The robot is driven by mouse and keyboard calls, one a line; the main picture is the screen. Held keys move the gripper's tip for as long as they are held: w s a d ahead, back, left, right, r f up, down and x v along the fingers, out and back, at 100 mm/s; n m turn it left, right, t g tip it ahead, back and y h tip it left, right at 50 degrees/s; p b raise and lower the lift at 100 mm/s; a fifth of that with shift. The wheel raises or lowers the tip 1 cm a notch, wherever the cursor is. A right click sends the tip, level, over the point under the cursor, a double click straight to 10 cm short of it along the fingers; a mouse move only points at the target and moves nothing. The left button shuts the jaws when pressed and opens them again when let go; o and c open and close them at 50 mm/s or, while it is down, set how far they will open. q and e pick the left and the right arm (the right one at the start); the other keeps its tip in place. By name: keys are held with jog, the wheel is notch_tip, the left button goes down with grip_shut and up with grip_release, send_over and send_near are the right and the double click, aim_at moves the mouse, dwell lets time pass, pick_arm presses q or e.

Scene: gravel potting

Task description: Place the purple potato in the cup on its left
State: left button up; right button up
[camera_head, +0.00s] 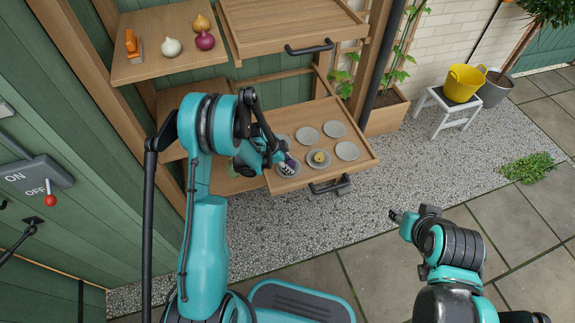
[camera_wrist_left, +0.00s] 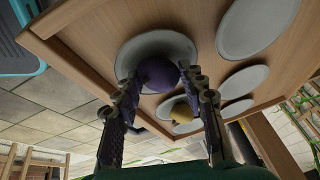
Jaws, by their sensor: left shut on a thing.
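The purple potato (camera_wrist_left: 157,74) sits between the two fingertips of my left gripper (camera_head: 283,158), which is shut on it. In the wrist view the potato is over a shallow grey cup (camera_wrist_left: 146,48); I cannot tell whether it touches it. In the head view this is the front-left cup (camera_head: 289,169) on the pulled-out wooden shelf, and the gripper hides most of the potato. A yellow potato (camera_head: 319,156) lies in the cup to its right (camera_head: 319,165). My right gripper (camera_head: 397,215) is over the paving, away from the shelf.
The pulled-out shelf (camera_head: 368,160) has a black handle (camera_head: 330,184) and several other grey cups, which look empty. Another wooden drawer (camera_head: 285,22) juts out above. Onions (camera_head: 205,40) and an orange-handled brush (camera_head: 133,45) lie on the upper-left shelf.

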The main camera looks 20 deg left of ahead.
pick_arm(q)
jog(key=shift+r, duration=0.1)
jog(key=o, duration=0.9)
jog(key=shift+c, duration=0.2)
jog(key=s+a+r+n+p, duration=0.1)
jog(key=s+r+p, duration=0.15)
jog(key=r, duration=0.65)
jog(key=s+a+r+n+p, duration=0.15)
jog(key=s+r, duration=0.25)
jog(key=r, duration=0.6)
jog(key=s+d+r+n+t+y, duration=0.1)
jog(key=s+r+n+t, duration=0.1)
jog(key=s+r+n, duration=0.3)
jog(key=s+d+r+n+t+y, duration=0.1)
jog(key=s+r+n, duration=0.5)
jog(key=s, duration=0.8)
jog(key=shift+d+r+t+y+p, duration=0.3)
jog(key=shift+d+r+t+y, duration=0.15)
jog(key=shift+r+y, duration=0.35)
